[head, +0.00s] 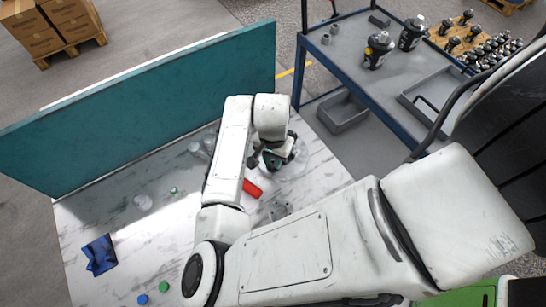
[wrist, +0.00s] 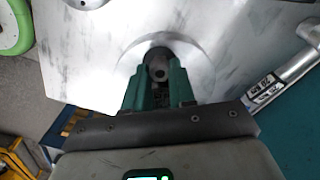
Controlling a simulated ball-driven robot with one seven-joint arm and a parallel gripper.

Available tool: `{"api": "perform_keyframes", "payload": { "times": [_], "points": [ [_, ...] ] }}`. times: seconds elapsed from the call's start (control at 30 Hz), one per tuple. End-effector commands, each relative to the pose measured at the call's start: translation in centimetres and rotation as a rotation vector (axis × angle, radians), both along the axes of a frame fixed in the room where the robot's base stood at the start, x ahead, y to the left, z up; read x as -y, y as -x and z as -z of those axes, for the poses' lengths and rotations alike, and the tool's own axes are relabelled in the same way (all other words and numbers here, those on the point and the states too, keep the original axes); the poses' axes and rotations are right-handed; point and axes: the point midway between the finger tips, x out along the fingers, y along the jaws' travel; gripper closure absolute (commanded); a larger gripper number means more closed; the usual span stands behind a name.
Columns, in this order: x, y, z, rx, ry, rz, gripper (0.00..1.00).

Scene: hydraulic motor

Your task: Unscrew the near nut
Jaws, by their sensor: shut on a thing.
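My gripper (wrist: 159,66) shows in the wrist view with its two green fingers closed around a small dark grey round part with a hole in its end, which I take for the near nut (wrist: 158,69). It stands out from a flat bare metal face (wrist: 95,60) with a round ring mark around it. The fingers hide the sides of the nut, so its thread and seating cannot be seen. In the head view my gripper (head: 272,160) is low over the marble-patterned table (head: 110,212), close to a clear round item (head: 292,163); the nut is hidden there.
A red part (head: 252,188) lies near my gripper. A teal panel (head: 140,110) stands along the table's back. A blue cloth-like item (head: 100,254), a green cap (head: 164,286) and a blue cap (head: 143,299) lie at left. A blue-framed cart (head: 350,70) stands behind at right.

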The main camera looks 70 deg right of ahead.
Motion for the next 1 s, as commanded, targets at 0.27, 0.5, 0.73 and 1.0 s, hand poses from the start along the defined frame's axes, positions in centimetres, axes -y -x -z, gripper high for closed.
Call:
{"api": "perform_keyframes", "payload": {
  "times": [0.27,0.5,0.73,1.0],
  "points": [
    [0.07,0.01,-0.08,-0.001,0.003,-0.331,1.00],
    [-0.01,-0.05,-0.10,0.001,0.000,-0.383,1.00],
    [-0.01,-0.04,-0.10,0.001,0.000,-0.381,0.64],
    [0.00,0.01,-0.06,0.001,0.000,-0.366,0.64]
  ]
}}
